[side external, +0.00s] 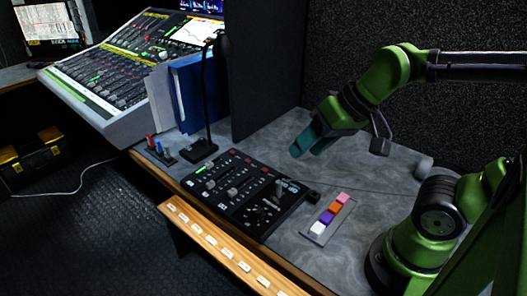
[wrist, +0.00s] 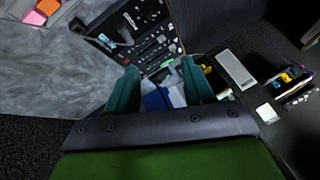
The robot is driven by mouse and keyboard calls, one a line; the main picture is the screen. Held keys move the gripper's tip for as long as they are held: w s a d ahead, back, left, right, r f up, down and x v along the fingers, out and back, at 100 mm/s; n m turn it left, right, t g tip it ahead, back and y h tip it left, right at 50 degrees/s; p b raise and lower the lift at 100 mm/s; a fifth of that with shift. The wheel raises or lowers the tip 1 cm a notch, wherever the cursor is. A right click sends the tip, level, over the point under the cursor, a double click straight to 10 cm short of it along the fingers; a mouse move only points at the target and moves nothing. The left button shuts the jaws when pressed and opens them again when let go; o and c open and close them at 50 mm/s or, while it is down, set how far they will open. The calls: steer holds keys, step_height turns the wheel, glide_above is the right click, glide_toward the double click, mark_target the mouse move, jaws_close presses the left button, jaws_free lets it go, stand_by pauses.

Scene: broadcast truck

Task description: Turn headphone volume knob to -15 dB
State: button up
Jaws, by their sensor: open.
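A black control panel (side external: 240,190) with faders, small knobs and a green lit strip lies flat on the grey worktop. It also shows at the top in the wrist view (wrist: 135,30). Which of its controls is the headphone volume knob, and where it points, is too small to tell. My gripper (side external: 306,147) hangs above the worktop, behind and to the right of the panel, apart from it. In the wrist view my gripper (wrist: 160,88) has its two teal fingers spread, with nothing held between them.
A strip of coloured blocks (side external: 330,217) lies right of the panel. A gooseneck microphone (side external: 206,105), blue binders (side external: 195,88) and a dark partition (side external: 262,75) stand behind. A mixing desk (side external: 125,70) is at the back left. A wooden labelled ledge (side external: 225,250) runs along the front. The worktop (side external: 345,180) below my gripper is clear.

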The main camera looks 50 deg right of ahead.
mark_target(257, 210)
steer(key=shift+w+a+f+n+g+h, duration=0.6)
steer(key=shift+w+a+f+n+g, duration=0.4)
steer(key=shift+w+g, duration=1.1)
steer(key=shift+w+a+f+n+g+h, duration=0.7)
steer(key=shift+w+a+g, duration=0.45)
steer(key=shift+w, duration=1.8)
step_height(257, 210, down, 17)
steer(key=shift+r, duration=0.2)
steer(key=shift+c, duration=0.5)
jaws_close()
